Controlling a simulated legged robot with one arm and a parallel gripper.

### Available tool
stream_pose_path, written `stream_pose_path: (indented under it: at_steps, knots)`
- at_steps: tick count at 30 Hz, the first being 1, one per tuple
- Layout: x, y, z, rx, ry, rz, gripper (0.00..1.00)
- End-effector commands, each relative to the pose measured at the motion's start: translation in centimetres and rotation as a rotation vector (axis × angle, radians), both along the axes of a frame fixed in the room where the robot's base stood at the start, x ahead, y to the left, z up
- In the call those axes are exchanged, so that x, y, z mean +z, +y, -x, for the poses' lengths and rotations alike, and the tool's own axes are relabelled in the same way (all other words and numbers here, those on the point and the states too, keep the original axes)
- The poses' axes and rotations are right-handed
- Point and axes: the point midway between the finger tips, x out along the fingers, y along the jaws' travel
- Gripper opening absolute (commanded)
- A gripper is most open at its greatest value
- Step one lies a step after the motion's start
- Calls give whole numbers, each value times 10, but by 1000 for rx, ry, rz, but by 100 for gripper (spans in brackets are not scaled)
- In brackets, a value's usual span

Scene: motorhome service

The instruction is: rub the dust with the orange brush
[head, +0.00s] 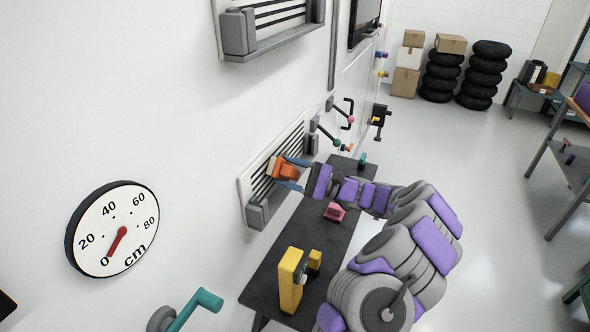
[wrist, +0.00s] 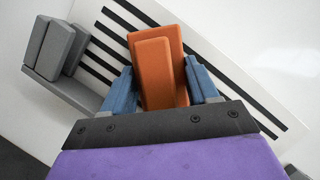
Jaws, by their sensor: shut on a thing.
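The orange brush (head: 283,168) is a blocky orange piece with a smaller block on its face; it also shows in the wrist view (wrist: 157,75). My gripper (head: 291,173) is shut on it, with blue fingers on either side in the wrist view (wrist: 160,90). The brush is held in front of the lower wall vent (head: 259,183), a pale panel with black slots that also shows in the wrist view (wrist: 105,50). I cannot tell whether the brush touches it. No dust can be made out; part of the vent is hidden behind brush and gripper.
A dark bench (head: 290,245) stands along the wall, bearing a yellow object (head: 290,281) and a pink one (head: 334,211). A grey block (head: 256,212) sits on the vent's ledge. A round gauge (head: 113,229) and cranks are on the wall. Open floor lies right.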

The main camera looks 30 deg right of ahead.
Motion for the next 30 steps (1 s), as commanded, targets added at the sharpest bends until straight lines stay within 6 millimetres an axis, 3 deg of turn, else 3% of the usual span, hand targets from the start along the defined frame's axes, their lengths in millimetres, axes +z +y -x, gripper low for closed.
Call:
stream_pose_path:
  at_steps: [17, 30]
  knots:
    - [0, 10, 9, -1, -1, 0, 31]
    - [0, -16, 37, -3, -1, -2, 30]
